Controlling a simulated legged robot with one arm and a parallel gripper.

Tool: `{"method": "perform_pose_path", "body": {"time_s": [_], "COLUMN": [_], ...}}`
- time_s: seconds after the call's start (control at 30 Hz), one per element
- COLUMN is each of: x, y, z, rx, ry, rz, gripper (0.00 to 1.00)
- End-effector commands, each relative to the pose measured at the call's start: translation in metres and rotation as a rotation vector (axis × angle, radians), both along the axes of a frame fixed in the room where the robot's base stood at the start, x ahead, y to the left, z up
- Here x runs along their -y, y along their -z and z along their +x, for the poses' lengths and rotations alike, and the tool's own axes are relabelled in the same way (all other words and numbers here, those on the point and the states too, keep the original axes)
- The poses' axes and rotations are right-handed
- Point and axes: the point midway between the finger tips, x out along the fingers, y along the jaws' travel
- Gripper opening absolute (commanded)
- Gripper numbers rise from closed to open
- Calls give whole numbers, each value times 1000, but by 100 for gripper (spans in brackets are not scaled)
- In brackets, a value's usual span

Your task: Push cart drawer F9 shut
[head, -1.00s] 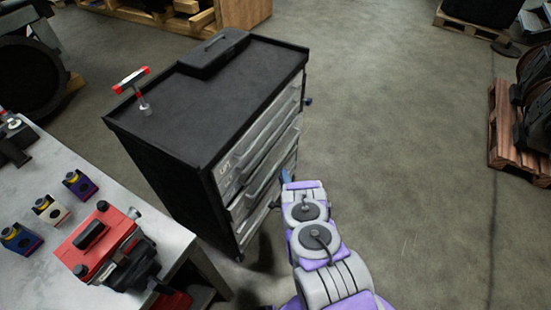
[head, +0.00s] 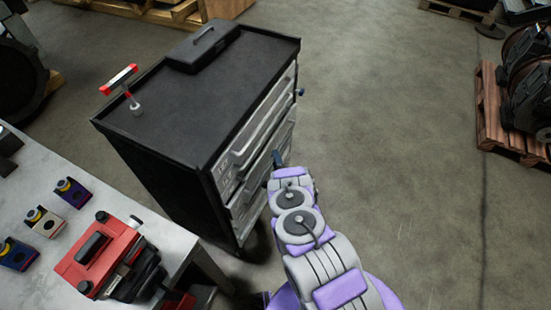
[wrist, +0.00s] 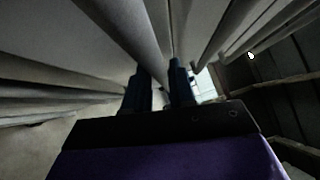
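The tool cart (head: 215,100) stands in the middle of the head view, with its stack of grey drawer fronts (head: 262,135) facing right. Some fronts appear to stand out unevenly, and I cannot read which one is F9. My gripper (head: 278,160) is beside the drawer fronts, with its dark fingers pointing at them. In the wrist view, the two fingers of my gripper (wrist: 158,72) are apart. A grey bar or panel edge (wrist: 130,35) runs close behind them. I cannot tell whether they touch it. The lower drawers are partly hidden behind my arm.
A black case (head: 203,47) and a red-handled tool (head: 120,80) are on the cart top. A workbench (head: 60,180) with a red device (head: 98,255) and small coloured blocks is at lower left. The floor (head: 390,120) right of the cart is clear up to a wooden pallet (head: 490,120).

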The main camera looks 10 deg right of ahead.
Motion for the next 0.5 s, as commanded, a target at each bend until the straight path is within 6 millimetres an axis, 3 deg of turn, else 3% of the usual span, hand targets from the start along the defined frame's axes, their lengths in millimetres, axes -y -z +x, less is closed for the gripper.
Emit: {"method": "perform_pose_path", "body": {"time_s": [0.23,0.5], "x": [0,0], "y": [1,2], "z": [0,0], "rx": [-3,-5], "ry": [0,0], "rz": [0,-1], "gripper": [0,0]}}
